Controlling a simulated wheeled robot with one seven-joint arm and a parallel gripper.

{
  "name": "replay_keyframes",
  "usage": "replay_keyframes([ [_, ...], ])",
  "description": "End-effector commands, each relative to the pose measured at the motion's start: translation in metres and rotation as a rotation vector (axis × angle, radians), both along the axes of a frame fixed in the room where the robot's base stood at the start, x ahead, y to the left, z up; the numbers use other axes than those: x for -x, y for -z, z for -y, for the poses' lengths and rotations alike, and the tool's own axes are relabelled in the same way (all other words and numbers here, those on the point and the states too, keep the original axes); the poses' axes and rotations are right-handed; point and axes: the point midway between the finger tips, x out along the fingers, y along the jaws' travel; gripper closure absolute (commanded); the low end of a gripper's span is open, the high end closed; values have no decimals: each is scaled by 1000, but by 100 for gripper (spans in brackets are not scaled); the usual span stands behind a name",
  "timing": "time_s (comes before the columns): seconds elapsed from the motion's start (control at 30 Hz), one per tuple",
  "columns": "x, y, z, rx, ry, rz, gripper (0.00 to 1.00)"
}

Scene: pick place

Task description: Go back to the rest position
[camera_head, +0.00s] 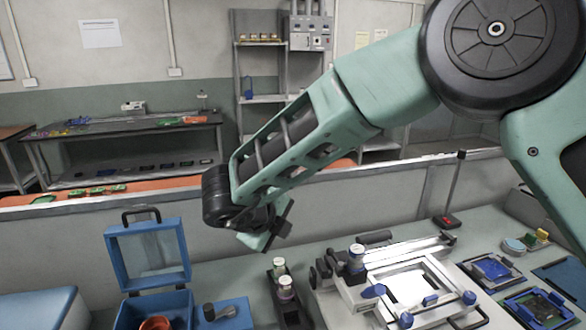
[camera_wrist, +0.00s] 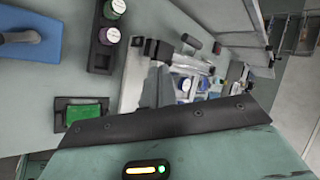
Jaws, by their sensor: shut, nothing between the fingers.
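My gripper (camera_head: 266,238) hangs at the end of my arm in the head view, raised above the workbench between the blue case and the white fixture. It is shut, with nothing held, and its fingertips are small and hard to make out. In the wrist view a dark bar and a green housing fill the lower part. No object touches the gripper.
An open blue case (camera_head: 148,252) stands below left. A black rack with jars (camera_wrist: 104,62) and a white fixture (camera_head: 400,262) stand on the bench (camera_head: 222,273). A green board (camera_wrist: 87,112) lies in a dark holder. Blue trays are at right.

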Motion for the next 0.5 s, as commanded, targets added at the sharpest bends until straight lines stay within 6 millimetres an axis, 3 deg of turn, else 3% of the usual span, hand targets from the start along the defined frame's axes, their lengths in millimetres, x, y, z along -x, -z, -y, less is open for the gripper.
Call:
replay_keyframes([
  [0.1, -13, -34, -21, 0, -388, 103, 100],
  [0.23, 9, -62, -47, 82, -884, 169, 100],
  [0.37, 65, -68, -52, 235, -1375, 164, 100],
  [0.5, 148, -46, -20, 450, -1885, 53, 100],
])
